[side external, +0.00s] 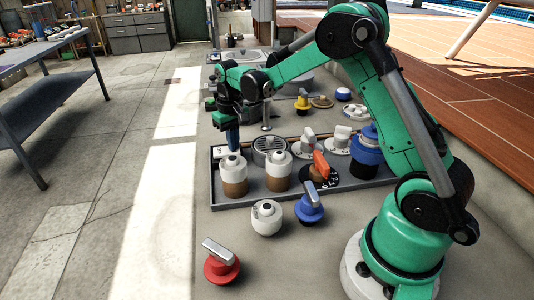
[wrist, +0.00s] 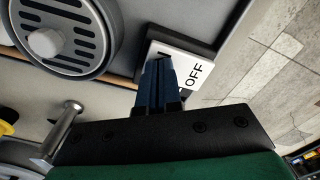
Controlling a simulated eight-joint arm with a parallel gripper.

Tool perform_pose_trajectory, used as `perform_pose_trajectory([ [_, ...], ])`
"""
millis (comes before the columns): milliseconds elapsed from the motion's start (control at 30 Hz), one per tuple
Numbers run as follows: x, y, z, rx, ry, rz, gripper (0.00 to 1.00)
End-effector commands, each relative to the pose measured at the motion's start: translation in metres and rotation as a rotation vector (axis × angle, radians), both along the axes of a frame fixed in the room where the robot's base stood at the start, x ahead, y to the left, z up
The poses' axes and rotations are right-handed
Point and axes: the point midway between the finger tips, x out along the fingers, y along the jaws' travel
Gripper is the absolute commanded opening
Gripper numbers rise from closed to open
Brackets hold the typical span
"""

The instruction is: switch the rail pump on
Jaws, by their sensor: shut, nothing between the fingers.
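A white switch plate (wrist: 194,72) with the word OFF sits on a dark box in the wrist view. Part of this plate shows at the back left corner of the grey tray in the side view (side external: 219,153). My gripper (wrist: 161,62) is shut and empty, its blue fingers close together over the plate beside the OFF marking. The fingers hide part of the plate, including any lever or rocker there. In the side view my gripper (side external: 233,150) points down at that corner, behind a white-capped jar. I cannot tell whether the fingertips touch the switch.
A round slotted drain (wrist: 62,34) lies beside the switch. The tray (side external: 207,190) holds white-capped jars (side external: 233,166), an orange-handled dial (side external: 321,166) and a blue container (side external: 367,150). A red-based knob (side external: 221,265), white pot (side external: 267,217) and blue knob (side external: 309,207) stand in front.

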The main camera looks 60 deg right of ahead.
Motion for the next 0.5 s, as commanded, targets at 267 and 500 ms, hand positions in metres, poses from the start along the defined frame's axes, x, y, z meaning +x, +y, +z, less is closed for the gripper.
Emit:
perform_pose_trajectory([
  [267, 0.0, 0.0, 0.004, 0.0, 0.0, 0.0, 0.0],
  [500, 0.0, 0.0, 0.026, 0.0, 0.0, 0.0, 0.0],
])
